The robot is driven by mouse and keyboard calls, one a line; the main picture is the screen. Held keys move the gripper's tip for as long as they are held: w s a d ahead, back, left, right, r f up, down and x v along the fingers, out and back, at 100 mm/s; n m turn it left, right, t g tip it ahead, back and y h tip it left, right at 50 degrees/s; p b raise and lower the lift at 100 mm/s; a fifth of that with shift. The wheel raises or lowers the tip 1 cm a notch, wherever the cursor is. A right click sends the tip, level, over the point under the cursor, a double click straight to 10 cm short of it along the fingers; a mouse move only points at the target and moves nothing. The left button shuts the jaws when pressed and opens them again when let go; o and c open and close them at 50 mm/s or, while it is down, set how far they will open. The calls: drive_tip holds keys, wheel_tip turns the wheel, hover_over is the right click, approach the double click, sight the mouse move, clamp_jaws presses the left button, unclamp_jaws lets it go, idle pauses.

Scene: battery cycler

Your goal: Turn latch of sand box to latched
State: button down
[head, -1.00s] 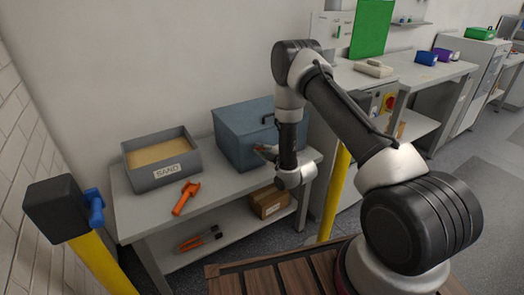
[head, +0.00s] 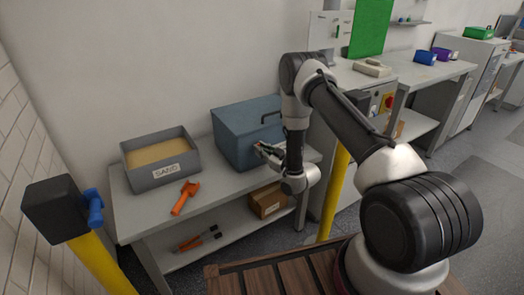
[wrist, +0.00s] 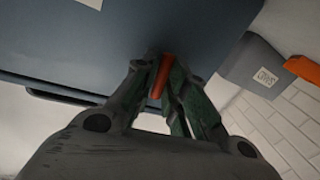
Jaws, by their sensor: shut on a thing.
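A closed blue-grey lidded box (head: 232,148) stands on the bench, and its face fills much of the wrist view (wrist: 85,45). A small red latch lever (wrist: 159,77) is on that face. My gripper (wrist: 161,68) is shut on the latch lever, with a finger on each side of it. In the head view my gripper (head: 263,150) is at the front of the box, and the latch is hidden there. An open grey tray of sand labelled SAND (head: 160,178) stands to the left of the box.
An orange-handled tool (head: 185,197) lies on the bench (head: 225,192) in front of the sand tray. A cardboard box (head: 268,201) and orange-handled pliers (head: 196,241) are on the lower shelf. A yellow post (head: 334,195) stands close to the right of my gripper.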

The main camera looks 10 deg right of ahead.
drive_tip(key=shift+s+a+f+m, duration=0.15)
drive_tip(key=shift+a+f+m, duration=0.1)
drive_tip(key=shift+m, duration=0.55)
drive_tip(key=c, duration=1.5)
unclamp_jaws()
drive_tip(key=shift+r, duration=0.1)
drive_tip(key=shift+d+r, duration=0.1)
drive_tip(key=v, duration=1.1)
drive_tip(key=shift+s+d+f, duration=0.2)
drive_tip(key=shift+s, duration=0.15)
